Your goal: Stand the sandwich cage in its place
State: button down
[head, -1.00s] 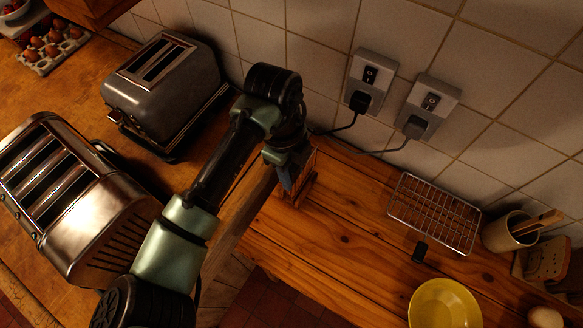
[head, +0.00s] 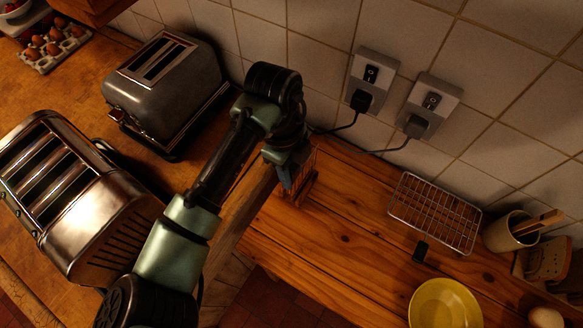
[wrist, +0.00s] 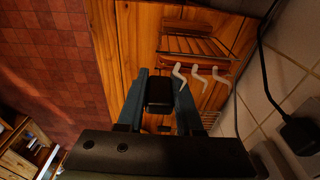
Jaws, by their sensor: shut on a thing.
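My gripper (head: 289,186) is low over the pine shelf, beside a small slatted wooden rack (head: 312,178). In the wrist view its fingers (wrist: 160,80) are shut on a black block, which looks like the handle of the sandwich cage (wrist: 159,92). The cage's wire part cannot be made out clearly. Just beyond the fingertips in the wrist view is the rack with thin bars (wrist: 200,48), with several pale bent hooks (wrist: 200,76) on its near side. Whether the cage is inside the rack or beside it, I cannot tell.
A wire cooling rack (head: 435,213) and a small black piece (head: 420,252) lie to the right. A yellow bowl (head: 445,305) and a utensil pot (head: 510,232) are farther right. Two toasters stand left, one grey (head: 165,90), one shiny (head: 80,200). Cords hang from wall sockets (head: 372,75).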

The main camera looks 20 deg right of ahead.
aim_at(292, 165)
jog(key=shift+f+b, duration=1.3)
jog(key=shift+f, duration=0.5)
grip_release()
jog(key=shift+r, duration=0.1)
notch_tip(292, 165, up, 8)
jog(key=p, duration=0.6)
jog(key=shift+p, duration=0.3)
dwell(0.7)
